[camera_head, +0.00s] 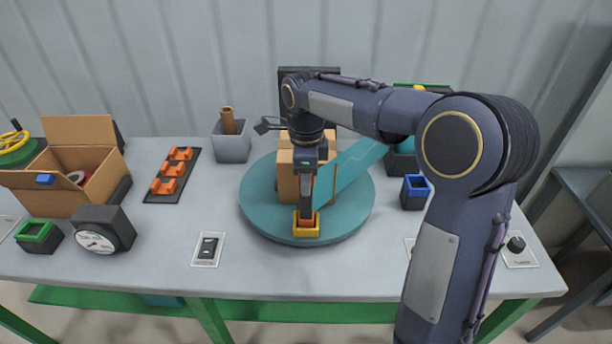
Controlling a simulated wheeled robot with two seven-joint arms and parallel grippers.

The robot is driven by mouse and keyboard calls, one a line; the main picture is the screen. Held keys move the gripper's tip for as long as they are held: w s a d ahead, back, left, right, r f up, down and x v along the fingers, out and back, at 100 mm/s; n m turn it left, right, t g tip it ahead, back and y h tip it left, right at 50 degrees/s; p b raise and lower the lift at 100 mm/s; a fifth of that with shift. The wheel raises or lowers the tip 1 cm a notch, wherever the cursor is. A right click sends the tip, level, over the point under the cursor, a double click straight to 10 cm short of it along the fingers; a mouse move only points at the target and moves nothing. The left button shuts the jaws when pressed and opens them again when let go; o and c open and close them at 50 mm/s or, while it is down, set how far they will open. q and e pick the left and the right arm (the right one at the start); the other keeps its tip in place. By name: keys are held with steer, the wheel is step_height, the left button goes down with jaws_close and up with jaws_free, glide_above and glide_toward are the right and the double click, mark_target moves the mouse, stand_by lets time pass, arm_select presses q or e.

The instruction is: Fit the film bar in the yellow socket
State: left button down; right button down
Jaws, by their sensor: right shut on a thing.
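The teal film (346,175) stretches as a slanting band from my right gripper up to the right, behind my arm. My right gripper (306,205) points down at the front of the turntable and is shut on the film bar (307,221), whose orange lower part shows below the fingers. The bar is upright, directly at the yellow socket (306,234) on the turntable's front edge. Its lower end appears inside the socket's rim, but I cannot tell how deep it sits. The fingers hide most of the bar. My left gripper is not in view.
A cardboard box (288,185) stands on the teal turntable (262,205), just behind my gripper. A blue-rimmed bin (415,193) is to the right. An orange rack (170,172), an open carton (88,150) and a dial gauge (103,232) are left. The table's front middle is mostly clear.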

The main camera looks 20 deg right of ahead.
steer(key=shift+f+b, duration=0.35)
steer(key=shift+f, duration=0.25)
steer(key=c, duration=0.9)
jaws_free()
steer(key=shift+r, duration=0.1)
step_height(320, 180, up, 8)
steer(key=shift+f, duration=0.15)
steer(key=shift+s+d+n, duration=0.2)
steer(key=shift+s+n, duration=0.2)
steer(key=shift+s, duration=0.1)
steer(key=s+a+f+n+t+y, duration=0.1)
steer(key=s+f+n+t, duration=0.1)
steer(key=s+n, duration=0.5)
steer(key=s+a+f+n+t+y, duration=0.1)
steer(key=s+f+n+t, duration=0.1)
steer(key=s+f+n, duration=0.2)
steer(key=s+a+f+n+t+y, duration=0.1)
steer(key=s+f+n, duration=0.1)
steer(key=s+n, duration=0.7)
steer(key=shift+s+a+f+n+t+y, duration=0.1)
steer(key=shift+s+f+n+t+y, duration=0.1)
steer(key=shift+s, duration=0.9)
steer(key=shift+s+a+f+n+t+y, duration=0.1)
steer(key=shift+s+f+n+t+y, duration=0.1)
steer(key=shift+s, duration=0.85)
